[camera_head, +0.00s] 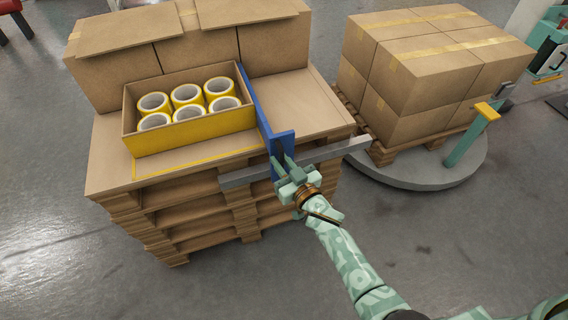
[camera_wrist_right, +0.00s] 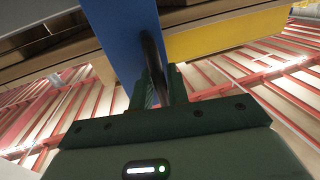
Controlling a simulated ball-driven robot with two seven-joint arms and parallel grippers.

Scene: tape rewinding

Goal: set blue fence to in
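The blue fence (camera_head: 257,104) is a long upright plate on top of the pallet stack, running front to back along the right side of the yellow-fronted box. It looks close against that box; I cannot tell if they touch. A grey rail (camera_head: 342,153) crosses below its front end. My right gripper (camera_head: 284,166) is at the fence's front end, its fingers close together and apparently closed on it. My left gripper is not in view.
The open box (camera_head: 190,134) holds several yellow tape rolls (camera_head: 188,95). Large cartons (camera_head: 115,78) stand behind it. Bare board (camera_head: 310,105) lies right of the fence. A loaded pallet on a round grey platform (camera_head: 425,175) stands at right, with a yellow-topped green post (camera_head: 470,137).

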